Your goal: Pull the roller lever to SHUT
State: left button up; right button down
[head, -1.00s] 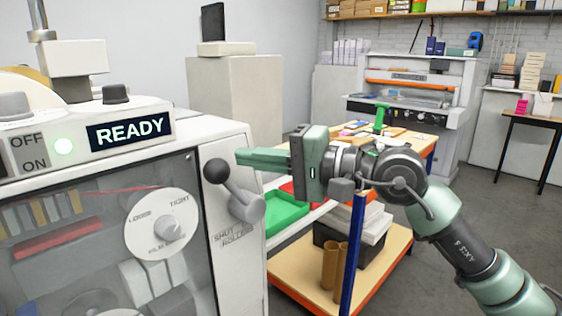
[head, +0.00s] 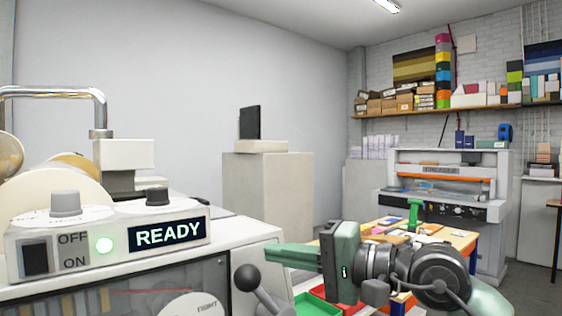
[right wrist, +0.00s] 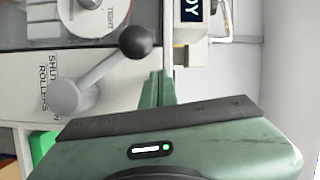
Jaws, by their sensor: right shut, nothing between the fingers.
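The roller lever (head: 247,278) has a black ball knob and a grey shaft on the front of the cream machine (head: 256,236). In the head view its knob points up and left, and its hub is cut off at the bottom edge. In the right wrist view the whole lever (right wrist: 104,71) shows, beside the SHUT ROLLERS lettering (right wrist: 45,82). My right gripper (head: 268,251) is shut and empty, its green fingertips just above and right of the knob. In the right wrist view the fingertips (right wrist: 158,78) lie beside the knob with nothing between them. My left gripper is out of view.
The machine's display (head: 170,234) reads READY beside a green light (head: 104,246). A green tray (head: 316,305) lies below my right gripper. A work table (head: 462,242) with small items and a large grey press (head: 450,168) stand behind at the right.

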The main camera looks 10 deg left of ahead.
notch_tip(320, 180, up, 18)
dwell(0.3)
dwell(0.3)
